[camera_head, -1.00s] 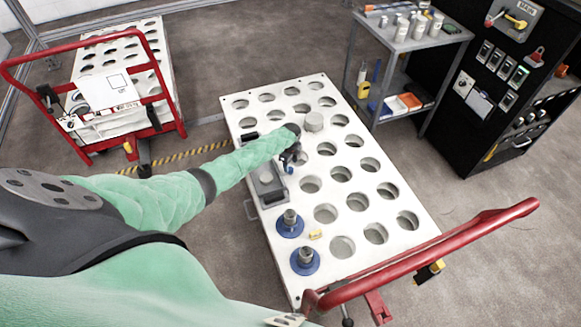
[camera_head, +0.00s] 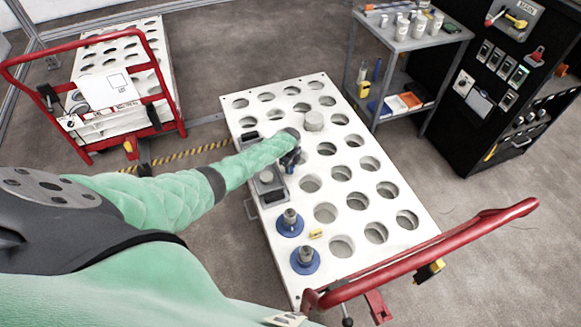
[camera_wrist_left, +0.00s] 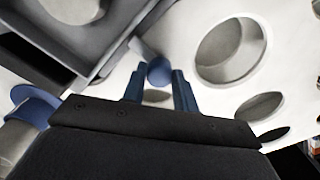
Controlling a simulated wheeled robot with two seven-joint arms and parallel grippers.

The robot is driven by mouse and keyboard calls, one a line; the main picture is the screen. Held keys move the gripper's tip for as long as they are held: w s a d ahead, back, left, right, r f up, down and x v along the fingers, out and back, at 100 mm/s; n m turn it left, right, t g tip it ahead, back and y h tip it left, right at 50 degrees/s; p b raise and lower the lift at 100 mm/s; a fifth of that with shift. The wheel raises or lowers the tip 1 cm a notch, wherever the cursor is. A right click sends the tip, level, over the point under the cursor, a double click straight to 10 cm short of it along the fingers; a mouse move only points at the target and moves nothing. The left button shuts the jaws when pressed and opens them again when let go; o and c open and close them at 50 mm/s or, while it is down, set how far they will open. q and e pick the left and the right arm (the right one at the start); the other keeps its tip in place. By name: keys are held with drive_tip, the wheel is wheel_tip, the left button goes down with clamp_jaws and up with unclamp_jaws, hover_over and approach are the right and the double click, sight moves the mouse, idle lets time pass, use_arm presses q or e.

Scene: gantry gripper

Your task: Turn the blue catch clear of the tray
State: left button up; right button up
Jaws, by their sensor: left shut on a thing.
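The grey tray (camera_head: 270,193) sits at the left edge of the white perforated cart top. It also shows at upper left in the left wrist view (camera_wrist_left: 108,58). The blue catch (camera_wrist_left: 158,71) shows as a small rounded blue end beside the tray's corner, between my fingertips. My left gripper (camera_wrist_left: 158,80) is shut on it, with one dark blue finger on each side. In the head view my left gripper (camera_head: 290,160) is over the tray's right side, and the arm and gripper partly hide the tray and catch. My right gripper is not in view.
Two blue-based metal fittings (camera_head: 290,222) (camera_head: 305,260) stand nearer on the cart top (camera_head: 360,222), with a small yellow block (camera_head: 315,233) beside them. A round white piece (camera_head: 313,120) stands beyond the gripper. A red handle (camera_head: 430,252) crosses the cart's near end.

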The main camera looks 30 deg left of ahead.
use_arm(q)
drive_tip(key=shift+n, duration=0.3)
drive_tip(key=n, duration=0.2)
drive_tip(key=shift+n, duration=0.3)
drive_tip(key=n, duration=0.2)
drive_tip(key=shift+n, duration=1.2)
drive_tip(key=n+p, duration=0.1)
drive_tip(key=n, duration=0.2)
drive_tip(key=shift+n, duration=0.3)
drive_tip(key=n, duration=0.2)
drive_tip(key=shift+n, duration=0.4)
drive_tip(key=n+p, duration=0.1)
drive_tip(key=n, duration=0.1)
drive_tip(key=shift+n, duration=1.1)
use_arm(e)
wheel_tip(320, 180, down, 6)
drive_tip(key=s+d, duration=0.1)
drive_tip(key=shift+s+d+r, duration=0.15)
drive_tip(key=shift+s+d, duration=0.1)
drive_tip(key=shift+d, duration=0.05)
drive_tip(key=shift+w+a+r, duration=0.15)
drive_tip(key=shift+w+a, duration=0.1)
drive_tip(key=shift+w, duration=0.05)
